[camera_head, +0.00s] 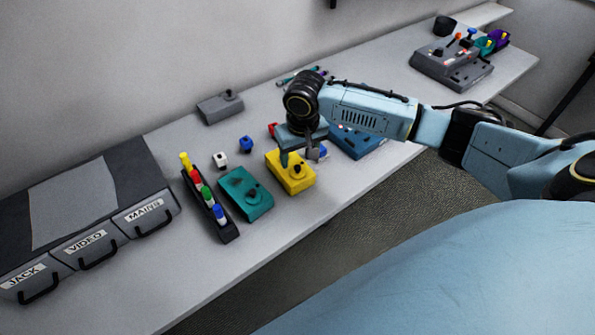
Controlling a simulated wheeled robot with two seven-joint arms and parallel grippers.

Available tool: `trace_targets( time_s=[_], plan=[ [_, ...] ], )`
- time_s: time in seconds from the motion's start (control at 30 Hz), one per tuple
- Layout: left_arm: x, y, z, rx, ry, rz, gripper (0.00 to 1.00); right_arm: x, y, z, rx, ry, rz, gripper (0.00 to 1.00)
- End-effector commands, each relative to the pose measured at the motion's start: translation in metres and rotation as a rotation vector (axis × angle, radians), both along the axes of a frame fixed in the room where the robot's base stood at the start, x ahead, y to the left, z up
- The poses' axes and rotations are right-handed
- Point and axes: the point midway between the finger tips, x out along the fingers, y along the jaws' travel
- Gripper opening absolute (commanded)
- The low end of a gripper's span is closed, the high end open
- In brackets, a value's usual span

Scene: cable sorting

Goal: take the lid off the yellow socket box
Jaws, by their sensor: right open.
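The yellow socket box (291,180) sits on the grey table, with a dark round knob (297,170) on its top. Whether its lid is a separate piece cannot be made out at this size. My right gripper (299,159) points down over the back of the box, its fingers apart and close to the knob. Nothing shows between the fingers, and I cannot tell if they touch the box. My left gripper is not in view.
A teal box (245,195) and a black rack (209,206) of coloured plugs stand left of the yellow box. A blue box (357,143) is to its right. Small blue (246,144) and white (220,159) plugs lie behind. Labelled cases (88,245) fill the left end.

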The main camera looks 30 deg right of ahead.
Motion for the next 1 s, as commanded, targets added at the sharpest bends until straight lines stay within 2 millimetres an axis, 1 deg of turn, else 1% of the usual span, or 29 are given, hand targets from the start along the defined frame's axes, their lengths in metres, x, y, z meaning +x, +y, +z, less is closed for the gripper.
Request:
trace_targets(
  time_s=[0.33, 0.47, 0.63, 0.67, 1.0],
  plan=[
    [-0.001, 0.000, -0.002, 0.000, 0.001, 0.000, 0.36, 0.005, 0.000, -0.046, -0.002, 0.002, 0.000, 0.61],
    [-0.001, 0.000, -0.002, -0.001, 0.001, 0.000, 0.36, 0.006, -0.001, -0.052, -0.002, 0.001, 0.001, 0.61],
    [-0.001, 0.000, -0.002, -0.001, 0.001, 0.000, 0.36, 0.006, -0.001, -0.052, -0.002, 0.000, 0.001, 0.61],
    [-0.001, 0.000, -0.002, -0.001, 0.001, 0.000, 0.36, 0.006, 0.000, -0.052, -0.002, 0.000, 0.001, 0.60],
    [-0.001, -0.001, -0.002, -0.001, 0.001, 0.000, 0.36, 0.006, 0.000, -0.052, -0.002, 0.000, 0.001, 0.15]
  ],
)
